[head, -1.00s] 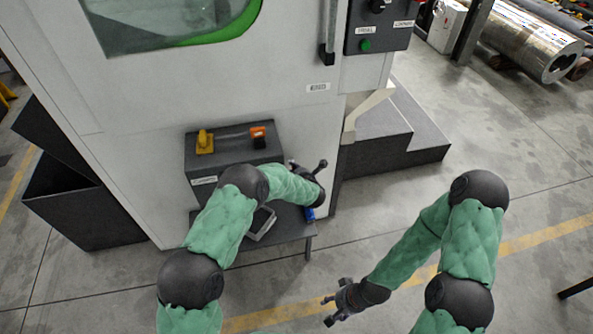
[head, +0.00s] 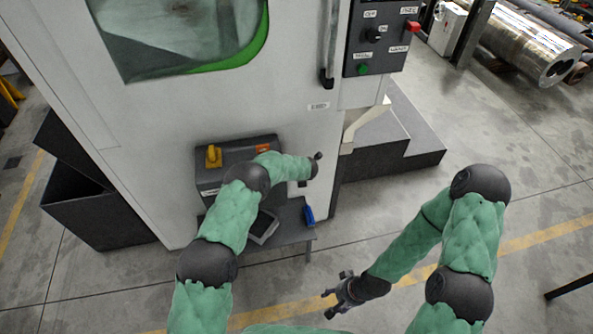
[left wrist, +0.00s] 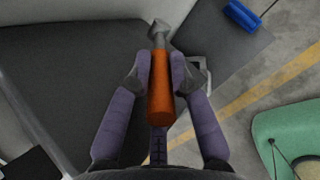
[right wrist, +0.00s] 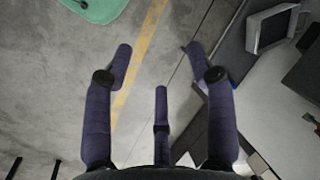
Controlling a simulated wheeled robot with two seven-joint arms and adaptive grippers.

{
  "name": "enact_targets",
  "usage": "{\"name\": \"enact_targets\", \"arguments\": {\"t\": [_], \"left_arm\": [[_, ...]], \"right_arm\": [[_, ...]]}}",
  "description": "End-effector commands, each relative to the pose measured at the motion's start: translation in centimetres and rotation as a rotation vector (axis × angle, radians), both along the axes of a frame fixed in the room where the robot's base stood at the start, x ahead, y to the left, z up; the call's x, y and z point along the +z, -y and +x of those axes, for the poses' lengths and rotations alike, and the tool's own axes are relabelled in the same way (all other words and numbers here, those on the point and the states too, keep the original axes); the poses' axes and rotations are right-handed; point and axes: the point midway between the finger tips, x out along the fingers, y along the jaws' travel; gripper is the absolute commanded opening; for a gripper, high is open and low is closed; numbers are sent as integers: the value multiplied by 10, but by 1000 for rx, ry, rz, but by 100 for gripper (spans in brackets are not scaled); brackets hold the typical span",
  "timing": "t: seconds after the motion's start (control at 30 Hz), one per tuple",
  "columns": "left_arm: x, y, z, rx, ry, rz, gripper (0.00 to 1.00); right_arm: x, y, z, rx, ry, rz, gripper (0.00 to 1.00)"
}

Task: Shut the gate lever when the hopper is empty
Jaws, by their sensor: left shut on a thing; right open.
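My left gripper (head: 314,167) is in front of the white machine, beside the right end of a dark box (head: 208,178). In the left wrist view it is shut on an orange handle (left wrist: 160,92) with a grey end. I cannot tell whether this handle is the gate lever. The box carries a yellow handle (head: 213,156) and an orange part (head: 263,149), partly covered by my left arm. My right gripper (head: 341,292) is open and empty over the floor, and its spread fingers show in the right wrist view (right wrist: 160,62). I cannot identify the hopper or see whether it is empty.
A small dark table (head: 291,222) below the box holds a grey framed device (head: 263,227) and a blue object (head: 309,215). The machine has a control panel (head: 378,48) at upper right. Dark bins (head: 90,215) stand at left.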

Motion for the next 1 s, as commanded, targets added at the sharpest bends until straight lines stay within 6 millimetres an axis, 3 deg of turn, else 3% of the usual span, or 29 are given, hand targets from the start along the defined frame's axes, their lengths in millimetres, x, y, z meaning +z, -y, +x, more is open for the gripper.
{"name": "enact_targets", "arguments": {"t": [0.53,0.57,0.67,0.77,0.87,1.0], "left_arm": [[-3,-1,-2,2,-23,-3,0],[-3,-1,-2,2,-23,-3,0],[-4,-1,-2,2,-24,-3,0],[-4,-1,-2,2,-25,-3,0],[-4,-1,-3,2,-25,-3,0],[-4,-1,-3,2,-25,-3,0]], "right_arm": [[5,0,0,0,0,0,56],[5,0,0,0,0,0,54],[3,0,3,9,12,-1,25],[-5,-1,20,50,71,-5,0],[-19,-3,53,139,196,-18,0],[-43,-7,119,320,459,-69,0]]}}
